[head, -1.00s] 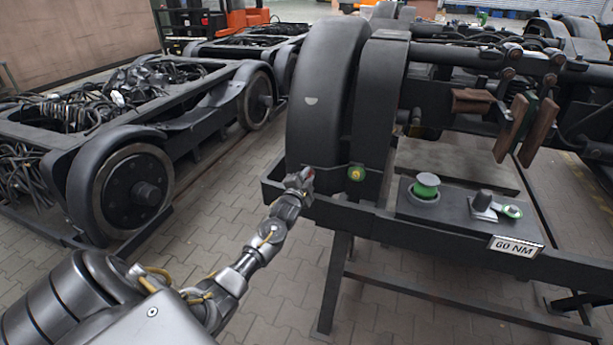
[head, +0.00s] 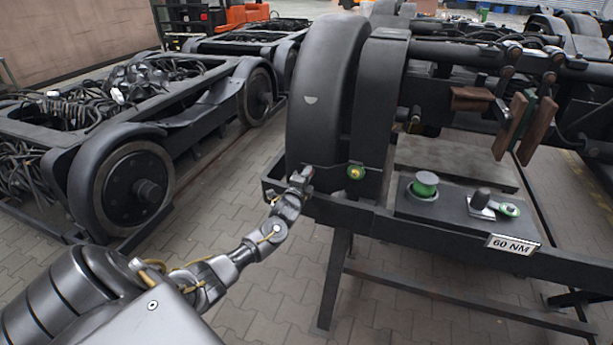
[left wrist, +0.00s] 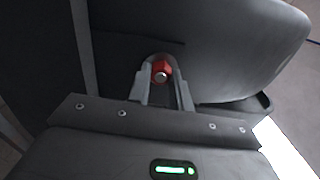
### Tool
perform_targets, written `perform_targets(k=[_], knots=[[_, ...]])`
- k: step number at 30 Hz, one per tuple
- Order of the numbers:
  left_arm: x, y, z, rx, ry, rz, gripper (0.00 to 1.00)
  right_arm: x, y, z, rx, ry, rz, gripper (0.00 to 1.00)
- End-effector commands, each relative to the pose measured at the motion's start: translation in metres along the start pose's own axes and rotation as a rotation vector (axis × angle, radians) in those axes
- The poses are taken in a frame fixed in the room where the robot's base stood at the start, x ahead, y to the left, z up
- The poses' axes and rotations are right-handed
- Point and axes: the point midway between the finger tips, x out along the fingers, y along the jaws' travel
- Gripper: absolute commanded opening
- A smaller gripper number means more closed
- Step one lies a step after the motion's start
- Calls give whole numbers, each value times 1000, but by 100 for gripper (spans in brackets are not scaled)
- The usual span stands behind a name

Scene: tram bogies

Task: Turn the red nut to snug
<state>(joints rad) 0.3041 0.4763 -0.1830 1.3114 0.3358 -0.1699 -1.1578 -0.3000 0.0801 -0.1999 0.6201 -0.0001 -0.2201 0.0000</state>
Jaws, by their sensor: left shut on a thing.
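In the left wrist view the red nut (left wrist: 161,67) has a round metal stud end at its middle. It sits between the two grey fingers of my left gripper (left wrist: 162,80), which is shut on it. In the head view my left gripper (head: 304,174) is at the near left corner of the dark stand, at the foot of the big black wheel cover (head: 325,90). The nut is hidden or too small to make out there. My right gripper is not in view.
A yellow-green fitting (head: 356,172) sits just right of my gripper. A black shelf holds a green knob (head: 425,184), a tool with a green ring (head: 508,209) and a "60 NM" plate (head: 513,245). Another bogie (head: 130,185) stands left; paved floor lies between.

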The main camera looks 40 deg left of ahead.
Motion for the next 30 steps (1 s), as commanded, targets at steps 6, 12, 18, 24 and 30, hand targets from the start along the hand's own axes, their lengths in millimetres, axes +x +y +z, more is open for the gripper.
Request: perform_targets(k=[6,12,18,24,30], knots=[[0,1,0,4,0,2,0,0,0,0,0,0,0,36],[0,1,0,3,0,2,26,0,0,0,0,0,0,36],[0,1,0,2,0,1,43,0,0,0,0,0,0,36],[0,0,0,2,0,1,43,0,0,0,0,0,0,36],[-19,2,-1,3,2,2,43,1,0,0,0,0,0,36]])
